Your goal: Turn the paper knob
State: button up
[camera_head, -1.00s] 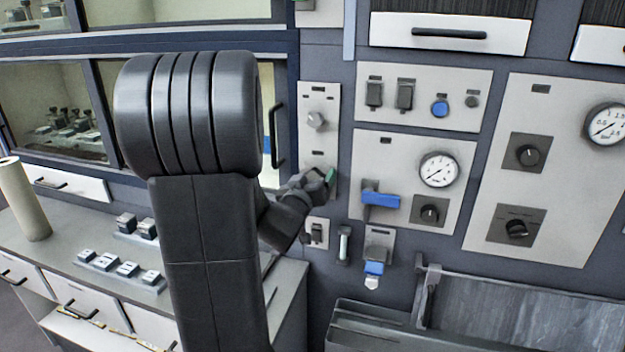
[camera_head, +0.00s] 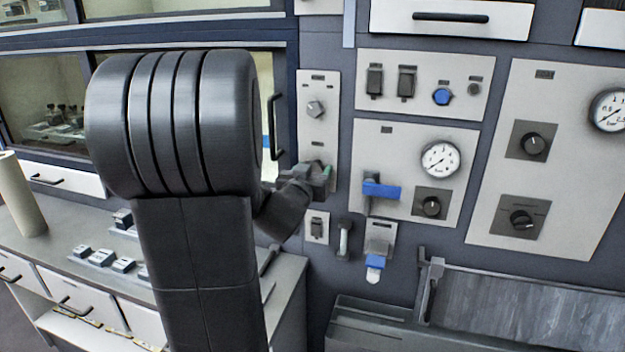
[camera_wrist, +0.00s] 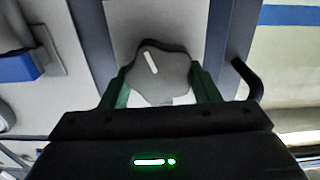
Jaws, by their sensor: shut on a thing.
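A grey lobed knob (camera_wrist: 158,72) with a white pointer mark fills the middle of the wrist view. The mark is slanted there. My gripper (camera_wrist: 160,88) has its green fingers on either side of this knob and is shut on it. In the head view my gripper (camera_head: 326,174) is at the lower part of a narrow light panel (camera_head: 318,135), and the held knob is hidden behind it. A second grey knob (camera_head: 316,108) sits higher on the same panel, clear of the gripper. The panel's labels are too small to read, so I cannot tell which knob is named for paper.
A dark vertical door handle (camera_head: 275,125) is close on the left of the panel; it also shows in the wrist view (camera_wrist: 247,80). A blue lever (camera_head: 382,190) is close on the right, beneath a gauge (camera_head: 440,159). A small switch (camera_head: 316,227) is below.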

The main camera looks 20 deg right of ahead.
jog(key=m+b, duration=0.4)
jog(key=m, duration=0.1)
jog(key=shift+s+d+f+m, duration=0.15)
jog(key=shift+f+m, duration=0.05)
jog(key=shift+m, duration=0.1)
jog(key=shift+m+b, duration=1.4)
jog(key=shift+m, duration=0.9)
jog(key=o, duration=1)
jog(key=shift+s+r, duration=0.1)
jog(key=p+v, duration=0.1)
jog(key=v, duration=1.2)
jog(key=shift+s+a, duration=0.2)
jog(key=shift+s, duration=0.1)
